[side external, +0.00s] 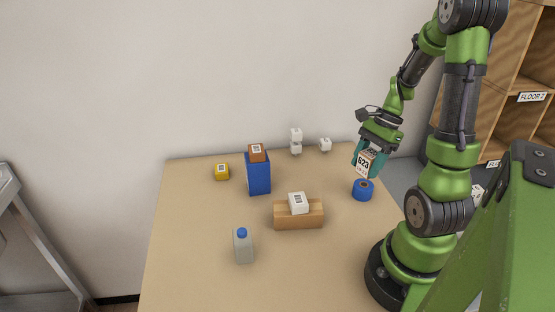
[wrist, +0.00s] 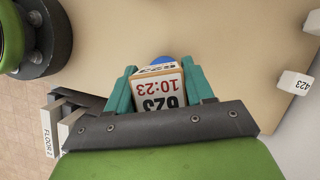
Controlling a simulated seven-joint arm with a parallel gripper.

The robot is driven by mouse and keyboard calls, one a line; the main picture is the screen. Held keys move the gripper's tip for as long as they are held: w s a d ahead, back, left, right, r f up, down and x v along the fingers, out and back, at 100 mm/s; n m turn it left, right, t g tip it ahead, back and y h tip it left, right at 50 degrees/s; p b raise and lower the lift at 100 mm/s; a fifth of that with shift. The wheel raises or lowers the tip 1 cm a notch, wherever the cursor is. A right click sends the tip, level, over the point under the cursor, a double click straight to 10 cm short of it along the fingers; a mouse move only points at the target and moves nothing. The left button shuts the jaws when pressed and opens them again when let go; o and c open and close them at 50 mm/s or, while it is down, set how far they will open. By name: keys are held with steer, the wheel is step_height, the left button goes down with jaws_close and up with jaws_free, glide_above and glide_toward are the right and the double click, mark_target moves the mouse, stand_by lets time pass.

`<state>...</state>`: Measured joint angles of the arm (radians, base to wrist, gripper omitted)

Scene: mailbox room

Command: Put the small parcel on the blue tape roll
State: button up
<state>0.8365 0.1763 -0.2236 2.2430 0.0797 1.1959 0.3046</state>
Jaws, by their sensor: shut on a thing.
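My gripper (side external: 370,158) has teal fingers shut on a small parcel (side external: 366,164) with a white label reading 623. In the wrist view, my gripper (wrist: 159,78) has a finger on each side of the parcel (wrist: 158,95), whose label also reads 10:23. The blue tape roll (side external: 362,191) sits on the table just below the parcel in the side view. In the wrist view, a bit of the blue roll (wrist: 162,60) shows past the parcel, which hides the rest. I cannot tell whether parcel and roll touch.
Wooden shelves (side external: 525,80) stand right.

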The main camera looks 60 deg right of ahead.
mark_target(365, 174)
steer(key=shift+f, duration=1.9)
steer(key=shift+f, duration=0.15)
steer(key=o, duration=1.1)
